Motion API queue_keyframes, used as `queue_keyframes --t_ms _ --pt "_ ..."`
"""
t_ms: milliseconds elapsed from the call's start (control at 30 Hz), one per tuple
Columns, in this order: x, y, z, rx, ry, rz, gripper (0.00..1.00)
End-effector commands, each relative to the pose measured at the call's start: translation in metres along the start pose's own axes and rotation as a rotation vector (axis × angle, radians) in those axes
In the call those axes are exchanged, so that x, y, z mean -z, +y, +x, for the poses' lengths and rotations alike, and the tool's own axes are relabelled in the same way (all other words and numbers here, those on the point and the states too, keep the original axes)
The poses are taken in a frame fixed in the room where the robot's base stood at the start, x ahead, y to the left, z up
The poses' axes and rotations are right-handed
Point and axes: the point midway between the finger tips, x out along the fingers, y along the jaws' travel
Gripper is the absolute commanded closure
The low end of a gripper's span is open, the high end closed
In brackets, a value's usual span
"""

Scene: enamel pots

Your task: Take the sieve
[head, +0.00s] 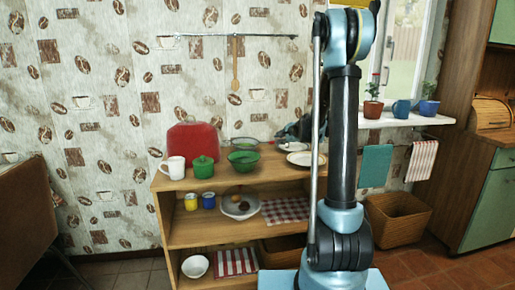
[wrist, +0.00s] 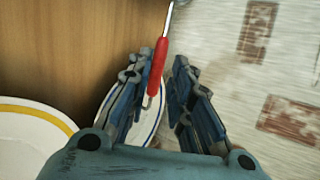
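The sieve's red handle (wrist: 158,65) shows in the wrist view, with a metal rod at its upper end and a wire loop at its lower end. In the head view the round sieve head (head: 243,142) appears to lie behind the green bowl on the shelf top. My gripper (wrist: 157,80) is open, with one finger on each side of the handle's lower part. I see no clear contact. In the head view my gripper (head: 290,131) is above the right part of the shelf top, partly behind my arm.
A blue-rimmed plate (wrist: 152,118) lies beneath the handle; a yellow-rimmed plate (wrist: 25,135) is at lower left. The patterned wall (wrist: 285,60) is close on the right. A green bowl (head: 243,160), green pot (head: 203,167), white mug (head: 175,167) and red box (head: 195,140) stand left.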

Motion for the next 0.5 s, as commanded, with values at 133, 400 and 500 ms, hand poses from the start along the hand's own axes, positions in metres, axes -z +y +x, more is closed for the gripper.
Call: queue_keyframes --t_ms 133,400,500 --pt "0.000 0.000 0.020 0.001 0.000 -0.001 0.80" --pt "0.000 0.000 0.041 0.000 0.000 -0.001 0.80" --pt "0.000 0.000 0.043 0.000 0.000 -0.001 0.80"
